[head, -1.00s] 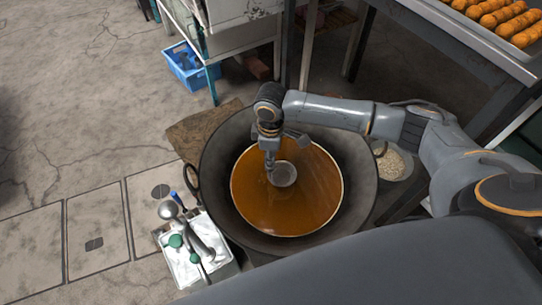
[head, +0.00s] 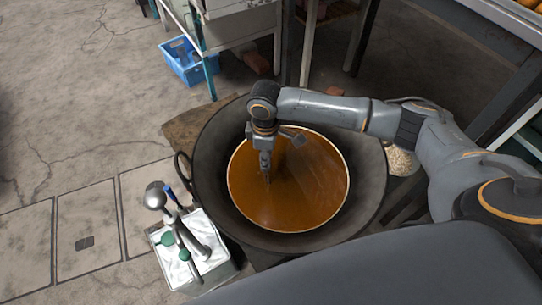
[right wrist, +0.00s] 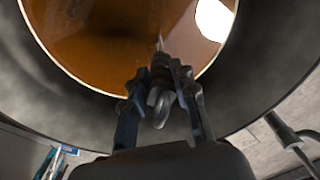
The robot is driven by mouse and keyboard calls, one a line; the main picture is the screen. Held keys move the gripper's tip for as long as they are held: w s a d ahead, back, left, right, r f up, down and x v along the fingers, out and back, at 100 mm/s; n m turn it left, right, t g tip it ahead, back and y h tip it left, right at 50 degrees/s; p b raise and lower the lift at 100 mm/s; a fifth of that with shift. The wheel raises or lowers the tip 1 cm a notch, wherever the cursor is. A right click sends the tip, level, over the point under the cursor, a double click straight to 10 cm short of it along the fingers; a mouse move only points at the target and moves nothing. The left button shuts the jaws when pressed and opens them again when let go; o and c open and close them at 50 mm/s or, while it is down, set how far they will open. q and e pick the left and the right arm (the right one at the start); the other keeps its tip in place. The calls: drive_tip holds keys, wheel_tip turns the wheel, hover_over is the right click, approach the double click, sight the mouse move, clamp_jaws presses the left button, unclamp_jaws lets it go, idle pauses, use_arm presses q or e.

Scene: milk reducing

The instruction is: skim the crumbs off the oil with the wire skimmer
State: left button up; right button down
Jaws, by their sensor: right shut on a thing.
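The brown oil (head: 310,190) fills the middle of a wide dark wok (head: 215,205); it also shows in the right wrist view (right wrist: 100,40). My right gripper (head: 266,168) is above the left part of the oil. In the right wrist view my right gripper (right wrist: 160,85) is shut on the wire skimmer's handle (right wrist: 158,108). The skimmer's mesh head cannot be made out now; the oil or the gripper hides it. I cannot pick out single crumbs on the oil. My left gripper is not in view.
A white-lined tub (head: 222,268) with a ladle and other tools stands left of the wok. A bowl of pale bits (head: 402,160) is at its right, partly behind my arm. A blue crate (head: 188,64) sits on the floor behind. Open floor lies to the left.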

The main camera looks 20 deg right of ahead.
drive_tip(key=w+a+p, duration=0.1)
drive_tip(key=w+a, duration=0.2)
drive_tip(key=a, duration=0.2)
wheel_tip(320, 180, up, 7)
drive_tip(key=p, duration=0.8)
drive_tip(key=shift+s, duration=0.15)
drive_tip(key=shift+f, duration=0.1)
idle(0.6)
drive_tip(key=s+d+n+p, duration=0.2)
drive_tip(key=s+d+p, duration=0.3)
drive_tip(key=d, duration=0.5)
wheel_tip(320, 180, down, 7)
drive_tip(key=b, duration=0.8)
drive_tip(key=w+d+b, duration=0.5)
wheel_tip(320, 180, up, 7)
drive_tip(key=p, duration=0.8)
drive_tip(key=shift+w+d+n, duration=0.15)
drive_tip(key=shift+n, duration=0.15)
